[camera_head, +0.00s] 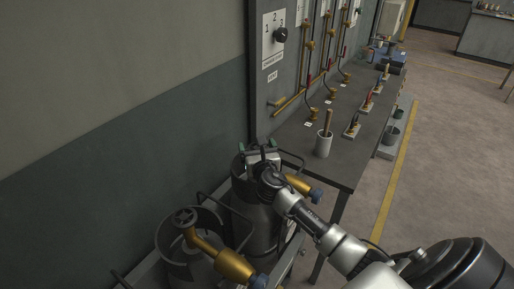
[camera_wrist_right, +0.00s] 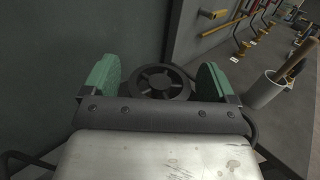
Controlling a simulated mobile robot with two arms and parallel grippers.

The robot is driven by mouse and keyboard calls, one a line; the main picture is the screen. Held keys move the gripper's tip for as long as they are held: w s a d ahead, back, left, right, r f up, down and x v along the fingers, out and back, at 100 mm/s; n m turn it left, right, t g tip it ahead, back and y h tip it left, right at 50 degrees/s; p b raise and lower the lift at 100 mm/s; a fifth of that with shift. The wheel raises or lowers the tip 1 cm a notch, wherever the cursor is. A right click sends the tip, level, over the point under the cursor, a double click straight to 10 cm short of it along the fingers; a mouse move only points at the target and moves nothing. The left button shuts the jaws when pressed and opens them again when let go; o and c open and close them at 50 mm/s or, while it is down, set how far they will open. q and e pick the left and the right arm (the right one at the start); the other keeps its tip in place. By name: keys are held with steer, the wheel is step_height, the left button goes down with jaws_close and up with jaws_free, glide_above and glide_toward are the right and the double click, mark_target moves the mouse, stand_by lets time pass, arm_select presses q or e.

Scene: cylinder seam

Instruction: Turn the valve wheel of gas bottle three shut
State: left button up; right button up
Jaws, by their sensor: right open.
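My right gripper (camera_head: 257,146) is over the farther dark gas bottle (camera_head: 262,222) in the head view. Its green-padded fingers are open. In the right wrist view a dark spoked valve wheel (camera_wrist_right: 161,83) shows between and just beyond the green pads of this gripper (camera_wrist_right: 157,77), with a gap on either side. The gripper hides that wheel in the head view. A nearer bottle (camera_head: 184,262) has its own dark valve wheel (camera_head: 185,216) on a brass valve. I cannot read a number on either bottle. My left gripper is not in view.
A brass regulator (camera_head: 300,185) sticks out right of the farther bottle, and another (camera_head: 234,266) by the nearer one. A grey workbench (camera_head: 345,168) carries a pale cup (camera_head: 324,146) and several tools. The wall (camera_head: 130,150) is close on the left.

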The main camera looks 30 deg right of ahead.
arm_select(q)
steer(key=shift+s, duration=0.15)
arm_select(e)
steer(key=shift+c, duration=0.5)
steer(key=c, duration=0.8)
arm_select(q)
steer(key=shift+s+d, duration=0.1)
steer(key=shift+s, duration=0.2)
arm_select(e)
steer(key=shift+h, duration=0.3)
steer(key=m+g+h, duration=0.3)
steer(key=m+h, duration=0.1)
steer(key=h, duration=0.1)
steer(key=shift+a+m+g+h, duration=0.1)
steer(key=shift+m+g+h, duration=0.2)
steer(key=shift+g, duration=0.1)
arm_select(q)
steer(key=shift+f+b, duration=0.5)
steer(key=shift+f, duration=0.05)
arm_select(e)
steer(key=m+g+h, duration=0.4)
steer(key=g, duration=0.2)
steer(key=shift+m, duration=0.3)
steer(key=shift+s, duration=0.1)
